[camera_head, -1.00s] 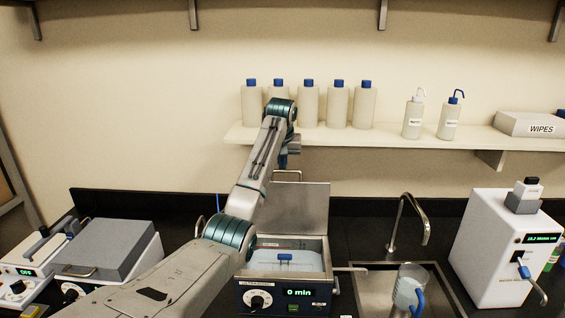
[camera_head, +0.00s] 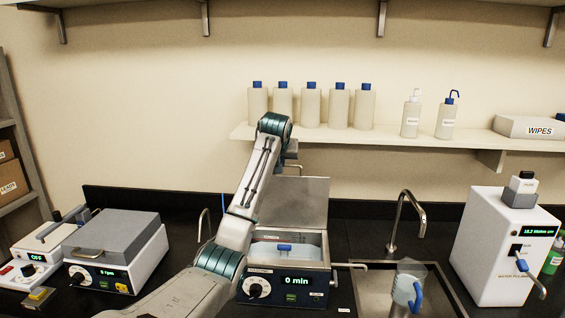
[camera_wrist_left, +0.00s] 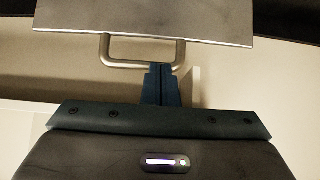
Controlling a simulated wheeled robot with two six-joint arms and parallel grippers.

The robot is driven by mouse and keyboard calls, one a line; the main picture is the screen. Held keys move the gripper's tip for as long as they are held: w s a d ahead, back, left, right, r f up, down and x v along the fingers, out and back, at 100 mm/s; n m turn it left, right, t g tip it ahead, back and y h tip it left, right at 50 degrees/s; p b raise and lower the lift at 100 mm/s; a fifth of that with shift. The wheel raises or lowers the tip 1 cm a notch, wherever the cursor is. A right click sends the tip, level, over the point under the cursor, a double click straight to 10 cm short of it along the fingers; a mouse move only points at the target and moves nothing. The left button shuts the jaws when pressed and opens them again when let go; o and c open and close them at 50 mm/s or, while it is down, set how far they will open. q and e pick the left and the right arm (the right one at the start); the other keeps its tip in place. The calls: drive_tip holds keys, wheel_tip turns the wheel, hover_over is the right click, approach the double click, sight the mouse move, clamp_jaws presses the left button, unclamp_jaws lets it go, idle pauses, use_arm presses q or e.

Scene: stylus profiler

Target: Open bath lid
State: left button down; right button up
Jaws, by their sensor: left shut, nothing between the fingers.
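The ultrasonic bath (camera_head: 284,285) stands on the black counter, with "0 min" on its display. In the head view my left arm hides the gripper's fingers. My right gripper is not in view.
A shelf (camera_head: 400,142) with bottles and a wipes box (camera_head: 529,127) is behind the bath. To the right are a tap (camera_head: 408,215), a sink with a pitcher (camera_head: 405,285), and a water purifier (camera_head: 505,245). A grey-lidded device (camera_head: 115,250) stands left.

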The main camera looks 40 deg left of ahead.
use_arm(q)
drive_tip(key=shift+d+r, duration=0.2)
drive_tip(key=shift+d, duration=0.25)
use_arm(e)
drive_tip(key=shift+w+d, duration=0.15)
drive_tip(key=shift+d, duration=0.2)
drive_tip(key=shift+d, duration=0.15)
